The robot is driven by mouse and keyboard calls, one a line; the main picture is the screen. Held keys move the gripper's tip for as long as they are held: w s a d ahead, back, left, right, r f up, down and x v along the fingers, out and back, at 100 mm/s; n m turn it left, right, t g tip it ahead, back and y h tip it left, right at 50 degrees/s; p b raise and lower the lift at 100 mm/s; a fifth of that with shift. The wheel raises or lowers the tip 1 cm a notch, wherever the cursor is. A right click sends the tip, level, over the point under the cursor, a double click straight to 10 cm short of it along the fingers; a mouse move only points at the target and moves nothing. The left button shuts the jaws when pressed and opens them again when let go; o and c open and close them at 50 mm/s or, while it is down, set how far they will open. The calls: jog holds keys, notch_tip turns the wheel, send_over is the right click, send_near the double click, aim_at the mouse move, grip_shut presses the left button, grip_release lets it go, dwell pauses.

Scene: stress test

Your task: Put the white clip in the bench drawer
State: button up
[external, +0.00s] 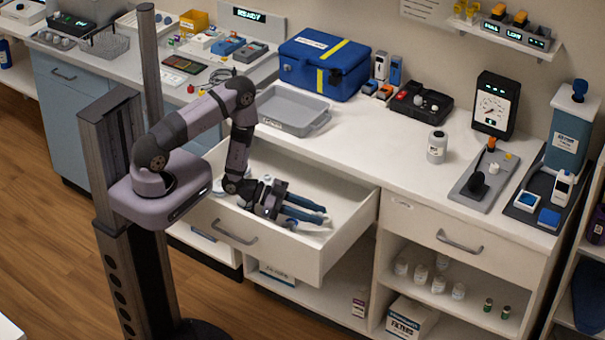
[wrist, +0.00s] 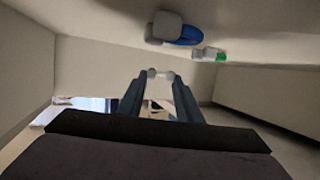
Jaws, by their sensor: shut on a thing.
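The bench drawer (external: 290,254) is pulled open below the counter. My gripper (external: 325,214) is down inside the drawer opening, with its blue fingers pointing right. In the wrist view my gripper (wrist: 160,78) is shut on a small white piece, which looks like the white clip (wrist: 160,72), between the fingertips. The clip is small and its shape is hard to make out. In the wrist view the pale drawer walls (wrist: 270,95) surround the fingers. I cannot tell whether the clip touches the drawer floor.
A white item with a blue loop (wrist: 175,29) and a small white and green item (wrist: 208,54) also show in the wrist view. A grey tray (external: 293,108) and a blue case (external: 324,66) stand on the counter behind. Open shelves with bottles (external: 438,284) are at the lower right.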

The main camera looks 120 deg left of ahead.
jog(key=shift+f, duration=0.25)
jog(key=shift+f+b, duration=0.4)
jog(key=shift+f, duration=0.2)
jog(key=o, duration=1)
jog(key=shift+r, duration=0.1)
